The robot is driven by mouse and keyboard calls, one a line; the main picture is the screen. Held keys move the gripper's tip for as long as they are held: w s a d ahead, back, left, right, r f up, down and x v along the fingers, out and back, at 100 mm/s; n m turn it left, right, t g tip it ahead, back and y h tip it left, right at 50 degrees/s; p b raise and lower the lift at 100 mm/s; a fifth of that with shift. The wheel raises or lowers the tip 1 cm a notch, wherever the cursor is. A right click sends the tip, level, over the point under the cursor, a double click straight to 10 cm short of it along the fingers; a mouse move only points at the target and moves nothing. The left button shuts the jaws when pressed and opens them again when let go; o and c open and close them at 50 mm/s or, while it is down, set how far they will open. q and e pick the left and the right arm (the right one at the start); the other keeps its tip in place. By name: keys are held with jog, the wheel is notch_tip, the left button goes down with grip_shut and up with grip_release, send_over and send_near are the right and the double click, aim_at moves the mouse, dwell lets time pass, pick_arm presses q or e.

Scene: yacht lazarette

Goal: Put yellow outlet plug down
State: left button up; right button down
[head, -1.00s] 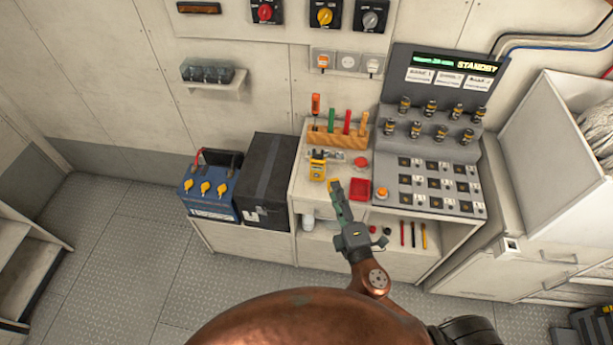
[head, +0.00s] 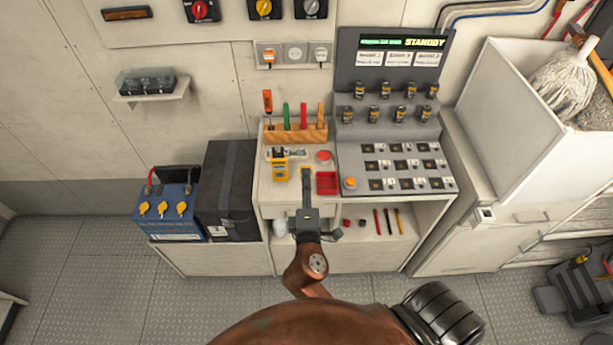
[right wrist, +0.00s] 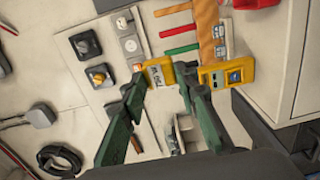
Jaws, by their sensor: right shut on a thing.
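The yellow outlet plug (right wrist: 160,72), a boxy piece with dark lettering on a pale label, is between the green fingertips of my right gripper (right wrist: 163,80) in the right wrist view. The gripper is shut on it. In the head view my right gripper (head: 306,175) is over the front of the bench top, between the yellow meter (head: 280,165) and the red tray (head: 327,183). The plug is hard to make out there. I cannot tell whether it touches the bench. My left gripper is not in view.
A wooden rack of tools (head: 295,133) stands behind the meter, with a red button (head: 324,157) to its right. The sloped grey console (head: 400,165) bounds the bench on the right. A black box (head: 229,190) and blue battery (head: 168,214) stand left. Wall sockets (head: 294,54) are above.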

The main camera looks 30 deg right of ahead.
jog(key=w+d+f+b, duration=0.1)
jog(key=w+d+f, duration=0.1)
jog(key=w+f, duration=0.1)
jog(key=w+d+f+b, duration=0.1)
jog(key=w+d+f, duration=0.2)
jog(key=w+f, duration=0.1)
jog(key=w+d+f+b, duration=0.1)
jog(key=w+d+f, duration=0.1)
jog(key=f, duration=0.3)
jog(key=shift+w+d+f, duration=0.2)
jog(key=shift+w+d, duration=0.1)
jog(key=shift+w, duration=0.35)
jog(key=shift+f+b, duration=0.5)
jog(key=shift+b, duration=0.15)
jog(key=shift+f, duration=0.1)
jog(key=c, duration=1.5)
grip_release()
